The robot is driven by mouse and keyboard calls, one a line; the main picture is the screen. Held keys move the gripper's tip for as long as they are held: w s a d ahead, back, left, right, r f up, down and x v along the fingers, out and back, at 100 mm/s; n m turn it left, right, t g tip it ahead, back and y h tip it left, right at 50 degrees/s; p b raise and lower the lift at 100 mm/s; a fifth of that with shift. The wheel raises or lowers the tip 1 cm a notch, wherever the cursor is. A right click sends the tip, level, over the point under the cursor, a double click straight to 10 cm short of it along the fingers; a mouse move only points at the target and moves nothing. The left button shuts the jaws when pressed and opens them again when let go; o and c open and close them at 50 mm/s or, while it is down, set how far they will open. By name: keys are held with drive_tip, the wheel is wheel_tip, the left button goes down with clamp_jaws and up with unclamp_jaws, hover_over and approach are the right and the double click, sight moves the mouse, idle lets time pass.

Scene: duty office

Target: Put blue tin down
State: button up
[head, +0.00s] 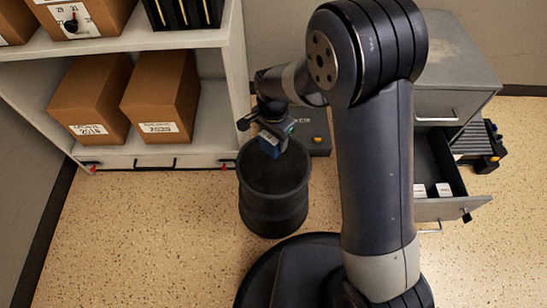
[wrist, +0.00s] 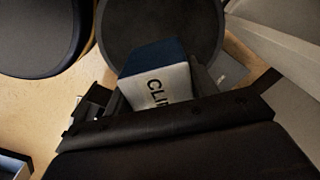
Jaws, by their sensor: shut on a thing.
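The blue tin (head: 268,146) is in my gripper (head: 272,128), above the opening of a black round bin (head: 274,205) in the head view. In the wrist view the tin (wrist: 158,80) shows a blue side and a pale face with dark letters starting "CLI". My gripper (wrist: 150,98) is shut on it, with dark fingers at both sides. The bin (wrist: 190,30) shows behind the tin in the wrist view. The tin's lower part is partly hidden by the gripper there.
A shelf unit (head: 158,39) with cardboard boxes (head: 160,97) stands at the left. A grey cabinet (head: 455,60) at the right has an open drawer (head: 452,209) holding small white boxes (head: 432,190). A dark flat case (head: 319,135) lies behind the bin. The floor at the front left is clear.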

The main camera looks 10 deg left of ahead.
wheel_tip(320, 180, down, 9)
drive_tip(key=b, duration=0.2)
drive_tip(key=shift+r+b, duration=0.15)
drive_tip(key=shift+b, duration=0.2)
drive_tip(key=o, duration=1.1)
drive_tip(key=shift+c, duration=0.2)
wheel_tip(320, 180, up, 12)
drive_tip(key=p, duration=0.4)
